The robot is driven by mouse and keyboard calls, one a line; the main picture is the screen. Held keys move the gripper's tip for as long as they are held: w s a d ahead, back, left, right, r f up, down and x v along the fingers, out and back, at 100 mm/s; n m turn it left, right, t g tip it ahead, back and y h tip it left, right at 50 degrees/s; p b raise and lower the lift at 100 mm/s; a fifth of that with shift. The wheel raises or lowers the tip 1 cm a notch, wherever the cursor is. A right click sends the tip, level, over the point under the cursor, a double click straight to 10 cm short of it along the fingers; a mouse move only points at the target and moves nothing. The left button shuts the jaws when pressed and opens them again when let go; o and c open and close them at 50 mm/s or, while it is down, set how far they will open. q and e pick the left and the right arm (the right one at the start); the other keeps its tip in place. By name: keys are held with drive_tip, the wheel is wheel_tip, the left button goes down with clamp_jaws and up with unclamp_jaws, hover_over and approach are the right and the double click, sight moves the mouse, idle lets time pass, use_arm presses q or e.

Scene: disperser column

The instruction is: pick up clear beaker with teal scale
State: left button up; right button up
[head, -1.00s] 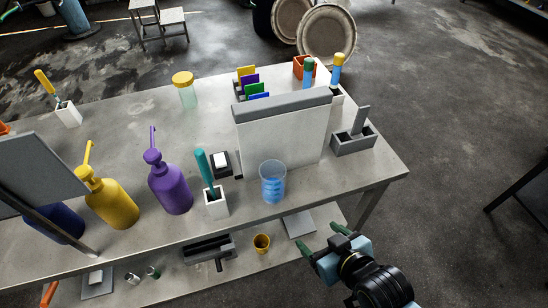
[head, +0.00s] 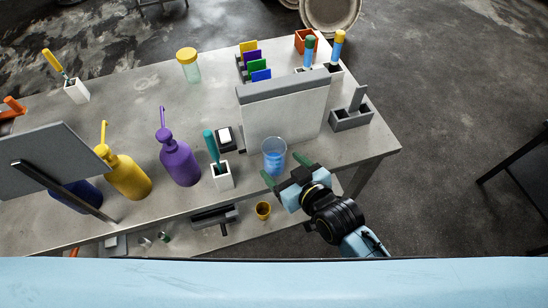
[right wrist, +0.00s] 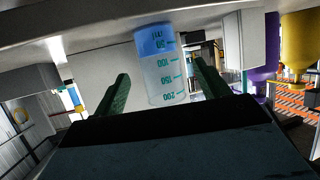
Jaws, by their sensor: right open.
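The clear beaker (head: 274,157) stands upright near the front edge of the grey table, in front of a white panel, with blue in its lower part. In the right wrist view the beaker (right wrist: 163,75) appears upside down and shows teal scale marks. My right gripper (head: 286,172) is open and empty just in front of the beaker, at the table edge. In the right wrist view its two green fingers (right wrist: 160,85) point toward the beaker, one on each side in the picture; I cannot tell whether they reach around it. My left gripper is out of view.
Left of the beaker stand a white holder (head: 222,177) with a teal-handled tool, a purple pump bottle (head: 179,161) and a yellow one (head: 124,174). The white panel (head: 283,118) is close behind. A grey caddy (head: 350,119) stands to the right. A yellow cup (head: 263,210) sits on the lower shelf.

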sight(280, 164)
drive_tip(key=x, duration=0.5)
drive_tip(key=shift+w+a+f+b, duration=0.1)
drive_tip(key=shift+b, duration=0.2)
drive_tip(key=c, duration=1.1)
